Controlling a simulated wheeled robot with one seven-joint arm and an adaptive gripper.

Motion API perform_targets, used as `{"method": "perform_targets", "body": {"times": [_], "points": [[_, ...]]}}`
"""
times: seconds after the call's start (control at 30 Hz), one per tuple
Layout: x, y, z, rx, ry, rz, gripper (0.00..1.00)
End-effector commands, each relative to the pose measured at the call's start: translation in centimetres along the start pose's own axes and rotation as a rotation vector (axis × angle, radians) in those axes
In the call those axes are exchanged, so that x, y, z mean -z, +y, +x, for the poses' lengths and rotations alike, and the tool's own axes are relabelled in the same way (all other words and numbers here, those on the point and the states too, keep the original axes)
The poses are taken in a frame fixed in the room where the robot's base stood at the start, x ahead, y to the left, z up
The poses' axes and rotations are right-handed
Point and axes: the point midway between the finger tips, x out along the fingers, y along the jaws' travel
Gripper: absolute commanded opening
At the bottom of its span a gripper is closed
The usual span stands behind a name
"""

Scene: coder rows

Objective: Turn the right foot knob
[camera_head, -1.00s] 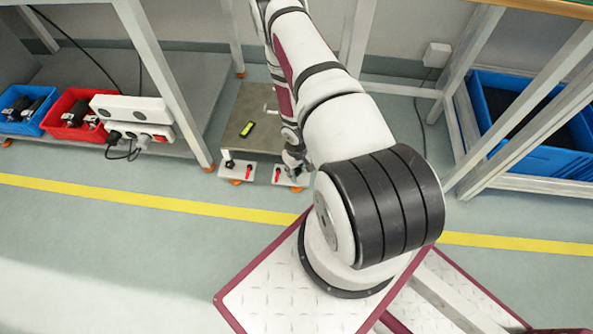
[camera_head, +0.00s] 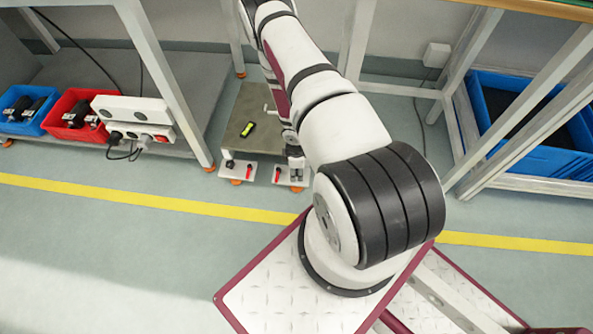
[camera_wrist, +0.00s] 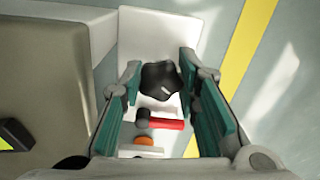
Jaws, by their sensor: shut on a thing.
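The right foot knob (camera_wrist: 160,79) is black and lobed and sits on a white foot plate. In the wrist view it lies between the fingers of my gripper (camera_wrist: 160,68), which is shut on it from both sides. In the head view my gripper (camera_head: 296,166) stands over the right foot plate (camera_head: 283,181) and hides the knob. A red lever (camera_wrist: 167,124) with a dark pivot lies beside the knob; it also shows in the head view (camera_head: 277,174).
The left foot has a black knob (camera_head: 229,163) and a red lever (camera_head: 249,172). A grey-brown box (camera_head: 247,121) carries a black and yellow device (camera_head: 247,129). Table legs flank the space. Red (camera_head: 70,128) and blue (camera_head: 30,126) bins stand at left.

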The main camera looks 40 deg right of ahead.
Motion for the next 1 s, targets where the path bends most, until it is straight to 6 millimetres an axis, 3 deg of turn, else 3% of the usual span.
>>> {"method": "perform_targets", "body": {"times": [0.4, 1.0], "points": [[0.10, 0.03, -0.12, -0.001, -0.001, -0.240, 0.01], [0.03, 0.05, -0.12, -0.001, -0.003, -0.293, 0.01]]}}
